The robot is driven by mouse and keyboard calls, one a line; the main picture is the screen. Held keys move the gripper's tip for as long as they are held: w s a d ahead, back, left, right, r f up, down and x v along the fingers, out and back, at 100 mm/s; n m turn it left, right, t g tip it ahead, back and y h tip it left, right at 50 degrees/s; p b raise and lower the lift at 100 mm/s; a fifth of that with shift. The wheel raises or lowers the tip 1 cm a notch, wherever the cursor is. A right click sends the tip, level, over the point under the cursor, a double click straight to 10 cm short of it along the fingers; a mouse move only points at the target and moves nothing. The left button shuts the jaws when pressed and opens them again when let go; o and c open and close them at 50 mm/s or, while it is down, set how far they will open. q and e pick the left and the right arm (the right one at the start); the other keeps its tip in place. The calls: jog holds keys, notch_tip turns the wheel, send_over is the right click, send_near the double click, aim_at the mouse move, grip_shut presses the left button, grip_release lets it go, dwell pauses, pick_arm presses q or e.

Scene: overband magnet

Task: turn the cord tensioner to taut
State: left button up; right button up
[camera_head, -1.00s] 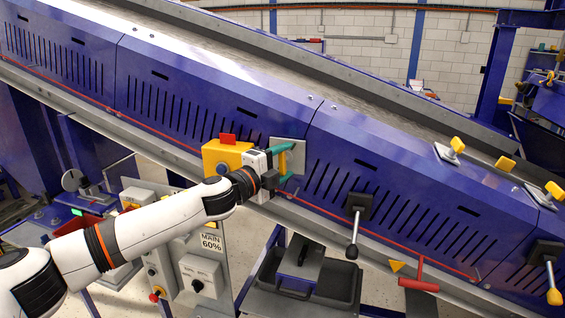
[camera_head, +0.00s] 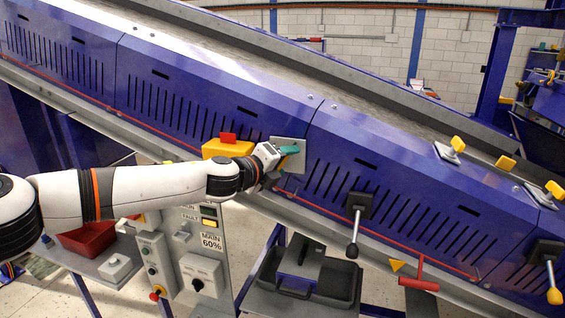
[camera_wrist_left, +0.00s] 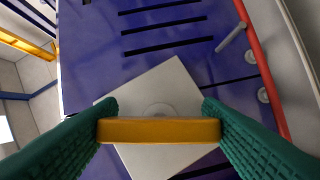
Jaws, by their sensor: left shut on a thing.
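The cord tensioner shows in the left wrist view as a yellow bar handle (camera_wrist_left: 160,131) in front of a pale square plate (camera_wrist_left: 160,90) on the blue conveyor side. In the head view the plate (camera_head: 291,153) sits at the middle, and the handle is mostly hidden by my gripper. My left gripper (camera_head: 281,161) has its green fingers at either end of the handle and is shut on it. The bar lies straight across between the fingers in the wrist view, while the plate looks tilted. My right gripper is not in view.
A yellow box with a red top (camera_head: 228,146) stands just left of my left gripper. A red cord (camera_head: 330,220) runs along the conveyor's lower edge. A grey control panel (camera_head: 195,255) stands below my arm.

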pick_arm(q)
jog(key=shift+f, duration=0.1)
jog(key=o, duration=1)
jog(key=b+v, duration=0.3)
jog(key=v, duration=0.9)
jog(key=shift+s+d, duration=0.1)
